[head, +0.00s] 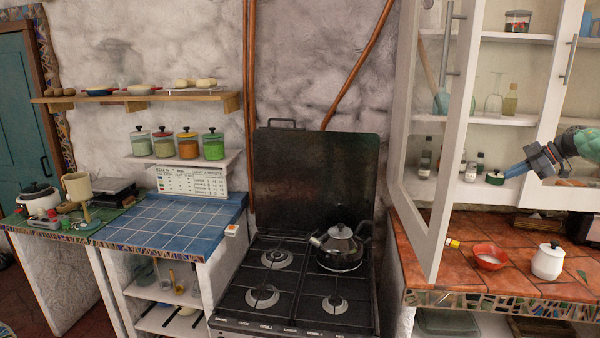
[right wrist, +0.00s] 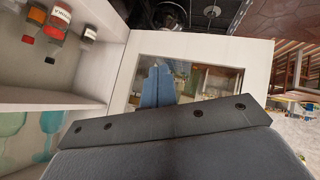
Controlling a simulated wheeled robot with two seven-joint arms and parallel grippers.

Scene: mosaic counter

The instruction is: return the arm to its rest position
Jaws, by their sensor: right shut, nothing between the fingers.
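My right gripper (head: 510,172) comes in from the right edge of the head view, in front of the white wall cabinet. In the right wrist view, the blue fingers (right wrist: 156,88) show together against the glass of the open cabinet door (right wrist: 258,65). In the head view this door (head: 440,170) stands swung out to the left of my gripper. My left gripper is not in view.
Cabinet shelves (head: 515,38) hold jars, bottles and glasses. Below, the red tile counter (head: 500,280) carries a red bowl (head: 490,257) and a white lidded pot (head: 548,262). A black kettle (head: 340,248) stands on the stove (head: 262,300). The blue tiled counter (head: 170,225) is mostly clear.

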